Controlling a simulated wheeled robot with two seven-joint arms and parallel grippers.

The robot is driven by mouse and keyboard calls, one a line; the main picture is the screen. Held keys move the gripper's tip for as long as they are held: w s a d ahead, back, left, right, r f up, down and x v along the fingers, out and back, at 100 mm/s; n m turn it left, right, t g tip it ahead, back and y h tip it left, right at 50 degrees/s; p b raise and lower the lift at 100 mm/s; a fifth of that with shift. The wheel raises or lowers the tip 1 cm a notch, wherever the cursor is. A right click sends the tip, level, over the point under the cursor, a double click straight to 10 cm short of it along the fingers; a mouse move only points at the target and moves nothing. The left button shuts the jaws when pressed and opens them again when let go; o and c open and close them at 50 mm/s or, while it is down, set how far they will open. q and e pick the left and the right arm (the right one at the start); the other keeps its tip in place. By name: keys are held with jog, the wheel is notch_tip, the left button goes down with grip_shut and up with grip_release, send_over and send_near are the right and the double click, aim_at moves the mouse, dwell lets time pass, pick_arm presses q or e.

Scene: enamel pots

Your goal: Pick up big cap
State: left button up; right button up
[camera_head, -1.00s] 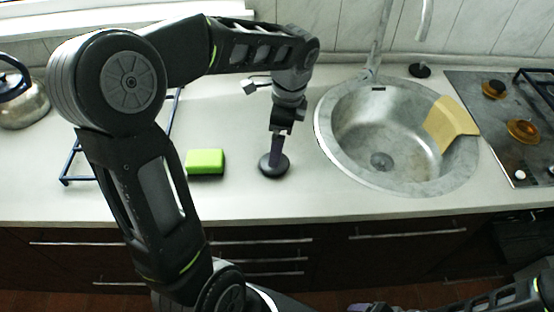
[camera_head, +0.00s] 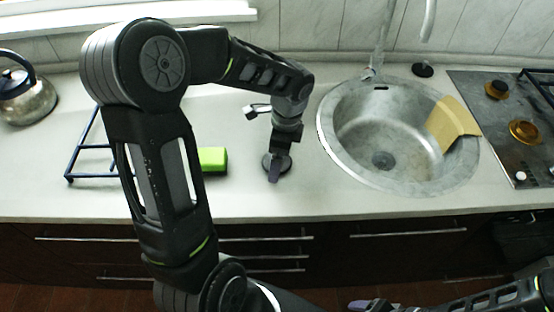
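The big cap (camera_head: 284,165), a dark round disc, lies on the counter left of the sink. My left gripper (camera_head: 275,170) points down over it from above, with its fingers in front of the disc and hiding part of it. I cannot tell whether the fingers touch the cap or are closed on its knob. A smaller black cap (camera_head: 422,71) sits behind the sink. My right gripper (camera_head: 366,305) shows only in part at the bottom edge, away from the counter, and its opening is unclear.
A green sponge (camera_head: 213,159) lies left of the cap, partly behind my arm. A dark blue rack (camera_head: 90,162) and a kettle (camera_head: 27,98) stand further left. A round sink (camera_head: 350,165) with a tan board (camera_head: 452,122) and a stove (camera_head: 500,130) are on the right.

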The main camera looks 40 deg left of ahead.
pick_arm(q)
jog(key=shift+f, duration=0.3)
dwell(0.4)
jog(key=c, duration=1.6)
jog(key=shift+r, duration=0.15)
jog(key=shift+c, duration=0.2)
notch_tip(320, 180, up, 10)
jog(key=shift+b, duration=0.45)
